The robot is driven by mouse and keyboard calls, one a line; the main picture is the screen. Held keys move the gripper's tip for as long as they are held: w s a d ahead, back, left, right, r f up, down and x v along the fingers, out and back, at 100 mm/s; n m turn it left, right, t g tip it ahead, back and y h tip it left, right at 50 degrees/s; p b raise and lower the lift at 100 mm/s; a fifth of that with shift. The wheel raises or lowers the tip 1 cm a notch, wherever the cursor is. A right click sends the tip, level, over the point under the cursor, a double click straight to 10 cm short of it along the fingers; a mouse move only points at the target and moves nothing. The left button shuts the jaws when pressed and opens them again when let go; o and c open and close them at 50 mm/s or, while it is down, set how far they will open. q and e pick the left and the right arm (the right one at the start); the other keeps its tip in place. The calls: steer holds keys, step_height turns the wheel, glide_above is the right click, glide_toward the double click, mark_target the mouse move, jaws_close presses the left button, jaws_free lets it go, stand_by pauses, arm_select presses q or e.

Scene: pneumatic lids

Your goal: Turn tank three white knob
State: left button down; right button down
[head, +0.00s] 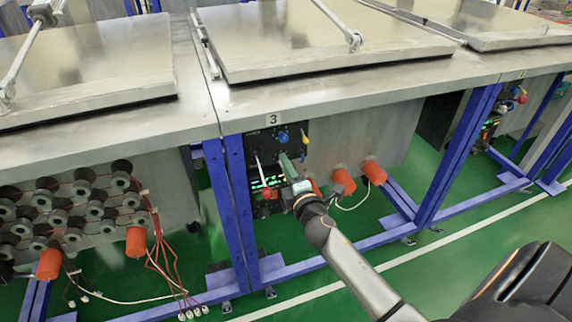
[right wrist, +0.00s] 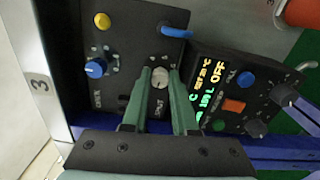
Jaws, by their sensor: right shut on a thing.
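The tank three panel is the black plate under the "3" label (head: 273,119) in the head view. The white knob (right wrist: 160,78) sits on this panel in the right wrist view, with a dark grip tab on its lower part. My right gripper (right wrist: 161,84) has its green fingers on both sides of the knob, shut on it. In the head view my right gripper (head: 289,168) reaches the panel from the lower right and hides the knob. My left gripper is in neither view.
Near the knob are a blue knob (right wrist: 95,68), a yellow knob (right wrist: 102,20) and a blue handle (right wrist: 175,31). A control box (right wrist: 262,88) with a lit display reading OFF adjoins the panel. Orange cylinders (head: 343,181) and a blue frame post (head: 236,165) flank my gripper.

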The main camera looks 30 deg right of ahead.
steer(key=n, duration=0.3)
steer(key=shift+n, duration=0.6)
steer(key=c, duration=0.7)
jaws_free()
steer(key=v, duration=1.2)
steer(key=shift+s+b, duration=0.3)
steer(key=shift+b, duration=0.05)
